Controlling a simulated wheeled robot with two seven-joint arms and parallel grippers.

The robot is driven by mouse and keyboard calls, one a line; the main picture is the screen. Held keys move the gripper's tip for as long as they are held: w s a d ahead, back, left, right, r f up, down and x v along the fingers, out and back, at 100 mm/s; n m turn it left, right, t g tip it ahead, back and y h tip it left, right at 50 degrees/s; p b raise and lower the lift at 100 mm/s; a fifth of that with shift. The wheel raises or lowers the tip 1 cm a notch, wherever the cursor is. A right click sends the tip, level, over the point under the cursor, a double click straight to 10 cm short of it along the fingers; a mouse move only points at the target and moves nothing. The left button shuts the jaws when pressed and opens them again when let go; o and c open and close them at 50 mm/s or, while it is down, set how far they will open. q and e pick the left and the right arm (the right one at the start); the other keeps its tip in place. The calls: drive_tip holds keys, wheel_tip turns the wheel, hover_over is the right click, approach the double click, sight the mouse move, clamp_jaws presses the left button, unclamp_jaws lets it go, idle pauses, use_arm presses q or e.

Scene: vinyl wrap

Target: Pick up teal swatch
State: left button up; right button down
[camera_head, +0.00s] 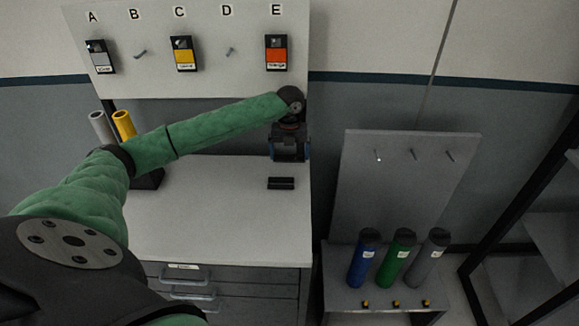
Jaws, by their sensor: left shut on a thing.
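My left arm reaches in from the left across the white worktop, in a green sleeve. My left gripper (290,148) is over the worktop's right part, below the orange swatch of slot E. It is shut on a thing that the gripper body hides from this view. No teal face shows anywhere, so I cannot tell the held thing's colour. A small dark block (281,183) shows just below the gripper in the picture. I cannot tell whether it touches the gripper. My right gripper is out of view.
The swatch board (200,82) carries grey, yellow and orange swatches at A, C and E; pegs B and D are bare. Grey and yellow rolls stand behind my arm. Blue, green and grey rolls stand on a low stand at right, below a pegged panel (400,190).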

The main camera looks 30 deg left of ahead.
use_arm(q)
drive_tip(key=s+d+b, duration=0.1)
drive_tip(key=s, duration=0.1)
drive_tip(key=s+d, duration=0.1)
drive_tip(key=s, duration=0.1)
drive_tip(key=s+d+b, duration=0.1)
drive_tip(key=s, duration=0.1)
drive_tip(key=shift+s+d+f+b, duration=0.3)
drive_tip(key=shift+d+f, duration=0.1)
drive_tip(key=s+d+b, duration=0.3)
drive_tip(key=s+d, duration=0.3)
drive_tip(key=s, duration=0.4)
drive_tip(key=shift+r, duration=0.25)
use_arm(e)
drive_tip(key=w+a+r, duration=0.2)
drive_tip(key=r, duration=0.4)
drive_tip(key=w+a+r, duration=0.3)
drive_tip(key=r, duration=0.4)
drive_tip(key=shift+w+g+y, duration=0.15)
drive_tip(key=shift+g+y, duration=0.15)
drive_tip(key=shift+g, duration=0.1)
use_arm(q)
drive_tip(key=shift+d, duration=0.1)
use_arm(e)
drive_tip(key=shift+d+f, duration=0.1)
